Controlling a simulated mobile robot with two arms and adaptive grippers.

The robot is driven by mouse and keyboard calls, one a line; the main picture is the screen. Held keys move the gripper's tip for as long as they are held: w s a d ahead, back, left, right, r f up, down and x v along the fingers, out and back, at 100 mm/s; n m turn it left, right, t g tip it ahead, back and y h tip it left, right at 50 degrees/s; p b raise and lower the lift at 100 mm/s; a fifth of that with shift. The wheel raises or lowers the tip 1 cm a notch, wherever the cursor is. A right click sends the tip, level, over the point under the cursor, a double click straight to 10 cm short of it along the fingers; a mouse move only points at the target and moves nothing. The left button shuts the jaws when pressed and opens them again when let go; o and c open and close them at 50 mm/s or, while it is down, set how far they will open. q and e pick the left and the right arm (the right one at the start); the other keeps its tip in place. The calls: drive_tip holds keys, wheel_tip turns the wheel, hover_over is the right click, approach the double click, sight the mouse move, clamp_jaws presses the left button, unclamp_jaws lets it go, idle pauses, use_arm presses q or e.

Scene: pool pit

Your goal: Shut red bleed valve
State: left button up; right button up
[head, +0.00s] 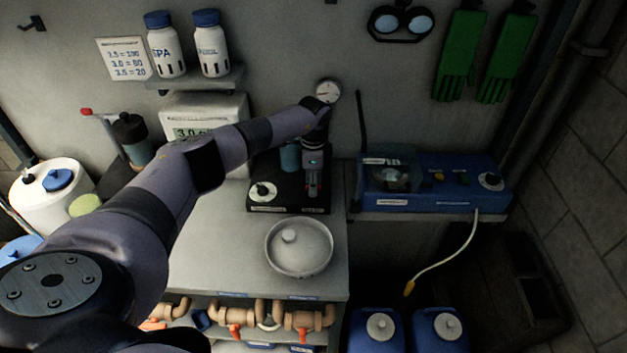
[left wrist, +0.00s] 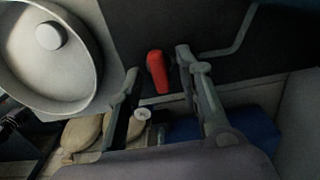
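A red handle (head: 313,191) shows at the right side of a black unit (head: 290,208) on the grey counter. I take it for the red bleed valve. My left gripper (head: 313,178) points down over this handle and hides part of it. In the left wrist view the red handle (left wrist: 157,72) stands between the two spread fingertips of my left gripper (left wrist: 157,66). Gaps show on both sides, so the gripper is open and not closed on it. Whether a finger touches the handle cannot be told. My right gripper is in neither view.
A round lidded grey pot (head: 301,262) stands on the counter in front of the black unit. A blue device (head: 430,197) with a hanging cable stands to the right. Below the counter are pipes with orange-red handles (head: 235,331) and blue canisters (head: 377,340). A gauge (head: 328,91) is on the wall.

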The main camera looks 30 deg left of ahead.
use_arm(q)
clamp_jaws()
idle(0.5)
